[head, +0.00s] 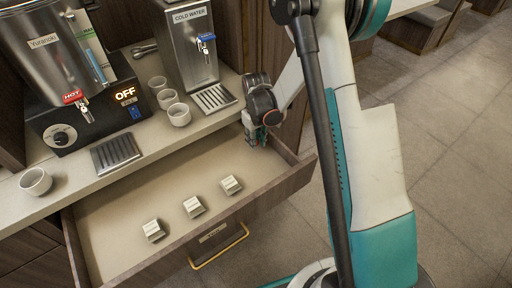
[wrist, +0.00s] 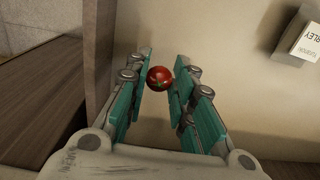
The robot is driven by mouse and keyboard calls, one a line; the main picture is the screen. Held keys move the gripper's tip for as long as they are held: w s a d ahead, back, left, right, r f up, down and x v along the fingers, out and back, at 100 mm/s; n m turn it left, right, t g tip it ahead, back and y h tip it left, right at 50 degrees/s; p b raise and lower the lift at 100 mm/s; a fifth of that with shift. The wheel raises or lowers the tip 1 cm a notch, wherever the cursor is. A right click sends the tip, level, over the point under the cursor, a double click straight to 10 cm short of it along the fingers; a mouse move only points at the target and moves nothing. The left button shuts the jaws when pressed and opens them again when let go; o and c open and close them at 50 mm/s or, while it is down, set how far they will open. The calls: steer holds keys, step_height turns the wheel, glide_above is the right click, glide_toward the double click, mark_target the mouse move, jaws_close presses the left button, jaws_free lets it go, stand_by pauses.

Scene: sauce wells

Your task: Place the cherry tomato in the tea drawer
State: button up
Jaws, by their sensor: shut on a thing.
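The cherry tomato (wrist: 159,78) is small, round and red, and sits between my fingertips in the wrist view. My gripper (wrist: 160,80) is shut on it, with a teal-padded finger on each side. In the head view my gripper (head: 257,136) points down at the right back corner of the tea drawer, and the tomato cannot be made out there. The tea drawer (head: 140,200) is pulled open, with a pale floor and brown wooden walls. Its pale floor (wrist: 245,100) fills much of the wrist view behind the tomato.
Three small tea boxes (head: 194,207) stand in a row near the drawer's front; one box (wrist: 300,40) is at the wrist view's upper right. Cups (head: 168,98), a cold water dispenser (head: 190,45) and a hot urn (head: 50,60) stand on the counter. The drawer's left floor is clear.

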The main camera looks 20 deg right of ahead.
steer(key=shift+f+b, duration=0.45)
steer(key=shift+f, duration=1.2)
steer(key=shift+f, duration=0.2)
steer(key=o, duration=0.7)
steer(key=shift+r, duration=0.2)
